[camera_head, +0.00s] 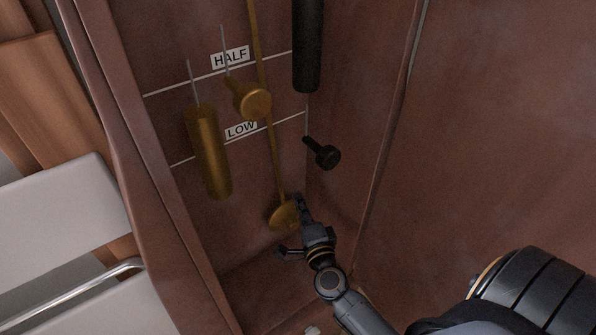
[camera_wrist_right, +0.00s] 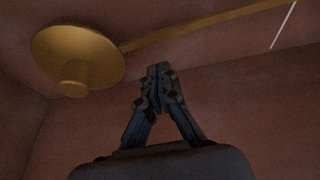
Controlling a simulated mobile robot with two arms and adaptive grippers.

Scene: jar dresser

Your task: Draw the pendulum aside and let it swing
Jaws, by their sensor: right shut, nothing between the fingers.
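The pendulum is a thin brass rod with a round brass bob (camera_head: 282,216) at its lower end, hanging inside the reddish-brown clock case. The bob (camera_wrist_right: 78,55) with its small knob shows at the upper left in the right wrist view, and the rod runs off to the upper right. My right gripper (camera_head: 300,200) is beside the bob, on its right, and overlaps its edge in the head view. In the right wrist view my right gripper (camera_wrist_right: 158,70) is shut and empty, with a gap in the picture between its fingertips and the bob. My left gripper is not in view.
A brass weight (camera_head: 208,152) hangs at the left and a smaller brass piece (camera_head: 252,101) near the rod. A black cylinder (camera_head: 307,45) hangs at upper right, above a black knob (camera_head: 325,156). HALF (camera_head: 230,57) and LOW (camera_head: 241,130) labels mark the back. The case walls are close.

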